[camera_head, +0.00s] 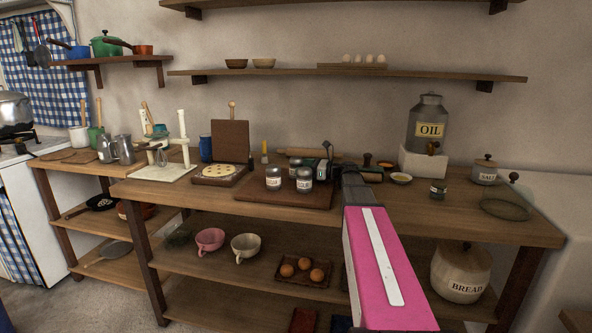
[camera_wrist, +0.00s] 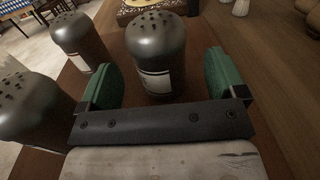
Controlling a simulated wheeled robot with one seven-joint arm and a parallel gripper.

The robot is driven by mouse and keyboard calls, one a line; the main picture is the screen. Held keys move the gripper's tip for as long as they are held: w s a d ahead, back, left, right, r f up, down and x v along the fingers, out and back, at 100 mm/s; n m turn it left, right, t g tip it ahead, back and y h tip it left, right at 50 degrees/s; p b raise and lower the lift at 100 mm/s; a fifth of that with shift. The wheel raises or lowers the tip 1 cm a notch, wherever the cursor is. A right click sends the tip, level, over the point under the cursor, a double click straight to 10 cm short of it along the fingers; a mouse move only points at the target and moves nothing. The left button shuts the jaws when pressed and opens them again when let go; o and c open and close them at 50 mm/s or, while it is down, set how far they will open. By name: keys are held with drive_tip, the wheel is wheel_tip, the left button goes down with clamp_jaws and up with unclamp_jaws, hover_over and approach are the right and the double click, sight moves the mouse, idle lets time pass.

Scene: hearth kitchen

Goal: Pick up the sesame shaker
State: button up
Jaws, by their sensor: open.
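Three dark-capped shakers with holed lids and pale labels show in the wrist view. One shaker (camera_wrist: 155,45) stands upright between the green fingertips of my gripper (camera_wrist: 163,82), which is open around its near side. A second shaker (camera_wrist: 78,42) is at the upper left and a third (camera_wrist: 30,110) at the left edge, both outside the fingers. In the head view, two labelled shakers (camera_head: 273,178) (camera_head: 304,180) stand on a brown board; my gripper (camera_head: 324,165) is just behind and right of them. The labels are too small to read, so I cannot tell which is sesame.
The brown board (camera_head: 265,195) lies on the wooden counter. A flatbread on a board (camera_head: 219,171) is to the left, a rolling pin (camera_head: 296,152) behind.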

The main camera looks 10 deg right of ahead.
drive_tip(key=x, duration=0.3)
drive_tip(key=shift+w+a, duration=0.15)
drive_tip(key=shift+a, duration=0.1)
drive_tip(key=c, duration=1.1)
drive_tip(key=shift+r, duration=0.1)
